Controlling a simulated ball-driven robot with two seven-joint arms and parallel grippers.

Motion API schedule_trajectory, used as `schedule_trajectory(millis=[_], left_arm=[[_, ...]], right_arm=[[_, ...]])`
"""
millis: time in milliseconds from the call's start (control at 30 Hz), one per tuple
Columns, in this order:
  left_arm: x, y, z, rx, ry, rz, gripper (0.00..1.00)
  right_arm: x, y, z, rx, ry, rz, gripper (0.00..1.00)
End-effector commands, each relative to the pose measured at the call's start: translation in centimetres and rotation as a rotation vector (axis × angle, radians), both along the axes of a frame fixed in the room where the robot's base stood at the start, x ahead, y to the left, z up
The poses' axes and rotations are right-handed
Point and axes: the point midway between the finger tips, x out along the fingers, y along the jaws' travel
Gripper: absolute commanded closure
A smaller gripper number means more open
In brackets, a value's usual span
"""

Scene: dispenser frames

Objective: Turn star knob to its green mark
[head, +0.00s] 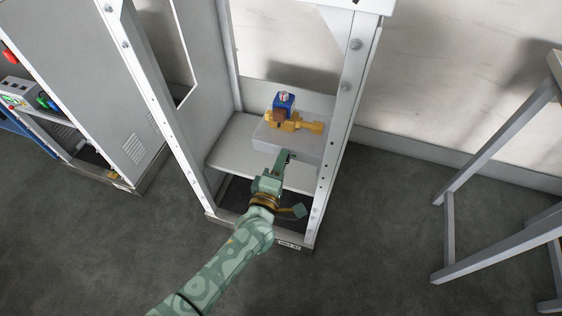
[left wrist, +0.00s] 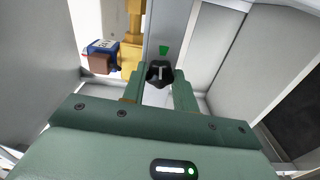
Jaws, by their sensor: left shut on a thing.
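The star knob (left wrist: 160,74) is black with a white line on its face, and sits on the front of a grey panel in the left wrist view. A green mark (left wrist: 163,50) is on the panel just above the knob. The white line runs roughly up and down in the picture; I cannot tell exactly how it lines up with the mark. My left gripper (head: 284,157) reaches into the dispenser frame, its fingers on both sides of the knob, shut on it. In the head view the gripper mostly hides the knob. My right gripper is not in view.
A brass valve (head: 310,126) with a blue cap (head: 284,101) sits on the grey box (head: 272,137) above the knob. White frame posts (head: 340,130) stand on both sides of my arm. A grey cabinet is at left, a metal stand (head: 485,150) at right.

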Motion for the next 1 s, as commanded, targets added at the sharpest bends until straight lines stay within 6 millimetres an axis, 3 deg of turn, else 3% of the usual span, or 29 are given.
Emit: schedule_trajectory(millis=[300,833,867,900,933,1000], left_arm=[[-0.09,-0.05,-0.11,0.110,-0.033,-0.002,0.94],[-0.12,-0.04,-0.22,0.132,-0.037,-0.003,0.94],[-0.13,-0.04,-0.23,0.132,-0.037,-0.003,0.66],[-0.12,-0.04,-0.22,0.132,-0.037,-0.002,0.54],[-0.12,-0.03,-0.20,0.132,-0.038,-0.002,0.50],[-0.09,-0.02,-0.16,0.131,-0.038,-0.002,0.50]], right_arm=[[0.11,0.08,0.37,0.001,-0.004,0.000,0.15],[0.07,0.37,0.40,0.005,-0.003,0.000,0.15],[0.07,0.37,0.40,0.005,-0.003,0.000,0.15],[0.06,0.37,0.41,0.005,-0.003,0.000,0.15],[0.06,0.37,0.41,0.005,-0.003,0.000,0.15],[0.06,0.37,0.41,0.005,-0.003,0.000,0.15]])
